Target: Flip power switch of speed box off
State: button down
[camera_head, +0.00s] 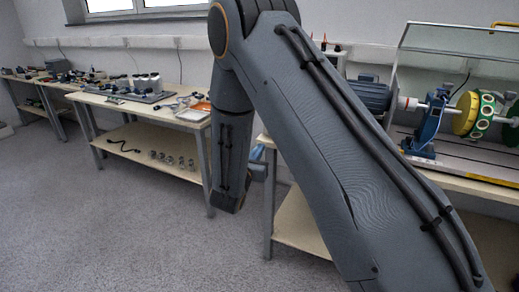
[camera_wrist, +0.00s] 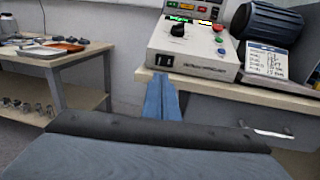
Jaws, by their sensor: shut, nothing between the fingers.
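The speed box (camera_wrist: 205,48) is a pale box near the front edge of the bench in the wrist view. It has a black knob (camera_wrist: 178,30), green and red buttons and a display lit green (camera_wrist: 180,19). Its power switch (camera_wrist: 164,60) is a small black rocker low on the front left; its position is too small to tell. My gripper (camera_wrist: 161,78) has blue fingers, shut and empty, just below the switch in the picture; I cannot tell if they touch the box. In the head view my arm hides the speed box.
A blue stand (camera_head: 428,125) and yellow-green discs (camera_head: 478,115) are further right. Another table (camera_head: 140,108) stands left; the floor between is clear.

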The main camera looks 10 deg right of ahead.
jog(key=p+x, duration=0.1)
jog(key=x, duration=1)
jog(key=shift+w, duration=0.2)
jog(key=shift+d, duration=0.15)
